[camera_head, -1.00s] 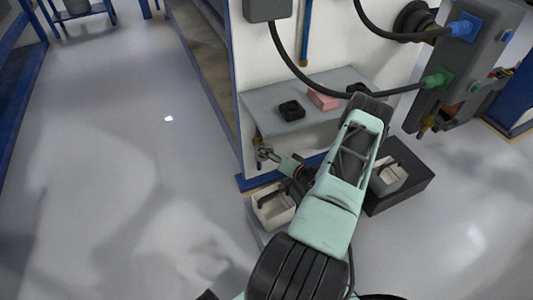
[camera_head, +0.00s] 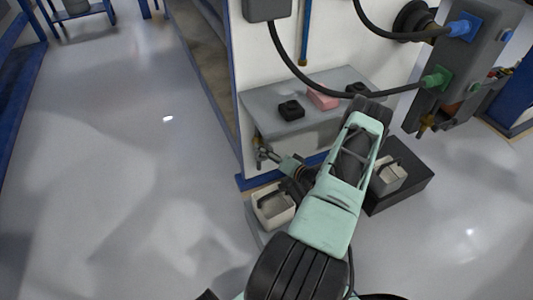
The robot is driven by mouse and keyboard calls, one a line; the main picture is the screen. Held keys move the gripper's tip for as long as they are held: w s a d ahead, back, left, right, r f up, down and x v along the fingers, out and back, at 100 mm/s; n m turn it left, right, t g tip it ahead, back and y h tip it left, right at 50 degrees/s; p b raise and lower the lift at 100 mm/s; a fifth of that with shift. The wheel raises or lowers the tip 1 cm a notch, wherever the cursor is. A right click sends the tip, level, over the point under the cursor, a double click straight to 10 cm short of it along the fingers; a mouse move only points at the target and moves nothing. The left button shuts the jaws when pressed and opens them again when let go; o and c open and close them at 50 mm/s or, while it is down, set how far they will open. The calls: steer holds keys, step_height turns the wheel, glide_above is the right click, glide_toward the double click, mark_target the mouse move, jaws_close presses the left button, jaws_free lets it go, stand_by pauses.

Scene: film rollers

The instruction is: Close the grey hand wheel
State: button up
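A small grey, wheel-like fitting, which looks like the hand wheel (camera_head: 262,153), sits below a brass piece at the left end of the grey shelf front. My gripper (camera_head: 268,157) reaches it from the lower right, with its fingertips at or against it. The fingers and the wheel overlap and are very small here, so I cannot tell whether the fingers are closed on it. My pale green arm crosses the right middle of the view and hides part of the wall behind it.
A grey shelf (camera_head: 330,85) bears a black block (camera_head: 291,109) and a pink block (camera_head: 322,99). Below stand a light bin (camera_head: 273,206) and a black box (camera_head: 415,188). A grey panel with blue and green cable plugs (camera_head: 455,70) hangs at right. The floor at left is clear.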

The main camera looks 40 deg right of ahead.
steer(key=v, duration=1.2)
stand_by(0.4)
